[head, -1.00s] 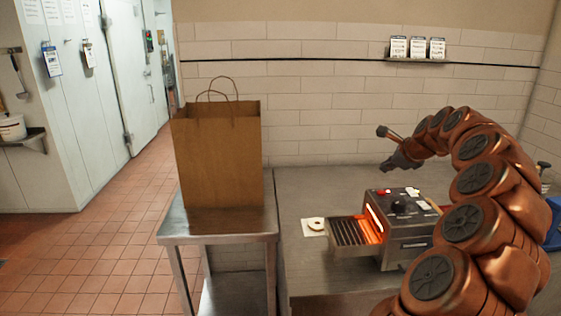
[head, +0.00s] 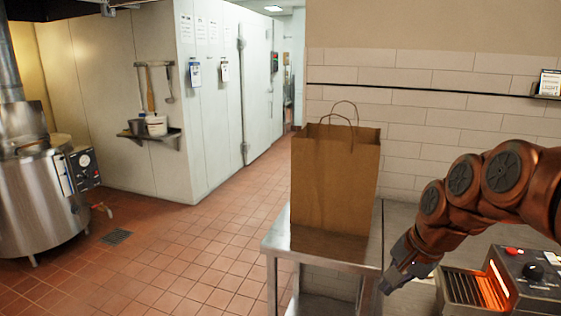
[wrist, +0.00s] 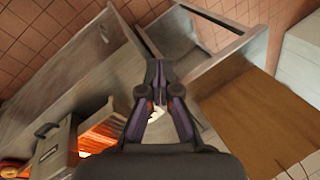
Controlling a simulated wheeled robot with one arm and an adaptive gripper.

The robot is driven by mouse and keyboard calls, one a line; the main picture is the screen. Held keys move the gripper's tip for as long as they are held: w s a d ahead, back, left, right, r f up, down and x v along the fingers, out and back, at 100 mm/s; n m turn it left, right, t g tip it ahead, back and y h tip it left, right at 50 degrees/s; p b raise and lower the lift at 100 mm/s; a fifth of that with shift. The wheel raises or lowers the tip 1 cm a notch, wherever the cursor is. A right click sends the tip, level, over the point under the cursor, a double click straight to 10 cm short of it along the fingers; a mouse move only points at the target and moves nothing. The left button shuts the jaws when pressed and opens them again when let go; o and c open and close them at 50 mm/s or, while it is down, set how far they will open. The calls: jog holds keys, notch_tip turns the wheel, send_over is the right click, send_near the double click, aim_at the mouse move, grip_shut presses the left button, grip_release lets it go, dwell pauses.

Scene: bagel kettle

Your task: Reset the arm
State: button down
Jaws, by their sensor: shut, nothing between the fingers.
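My arm reaches in from the right in the head view, bent downward. My gripper (head: 388,287) hangs in front of the counter, between the brown paper bag (head: 335,182) and the glowing toaster (head: 528,277). In the wrist view my gripper (wrist: 158,68) has its dark fingertips together and holds nothing. A small pale patch shows behind the fingers there; I cannot tell what it is. The bag stands upright on a steel side table (head: 285,247).
The toaster also shows at lower left in the wrist view (wrist: 52,150). A large steel kettle (head: 42,205) stands at the far left, near a wall shelf (head: 150,136) with pots. The tiled floor (head: 190,250) between the kettle and side table is clear.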

jog(key=s+a+f+n+g+h, duration=0.1)
jog(key=s+f+n, duration=0.2)
jog(key=s, duration=0.5)
jog(key=s+a+f+n+g, duration=0.1)
jog(key=s+f+n+g, duration=0.1)
jog(key=s, duration=0.6)
jog(key=s+a+f+n+g+h, duration=0.1)
jog(key=s+f+n, duration=0.3)
jog(key=s, duration=0.5)
jog(key=shift+a+f+n+g+h, duration=0.3)
jog(key=shift+g, duration=0.2)
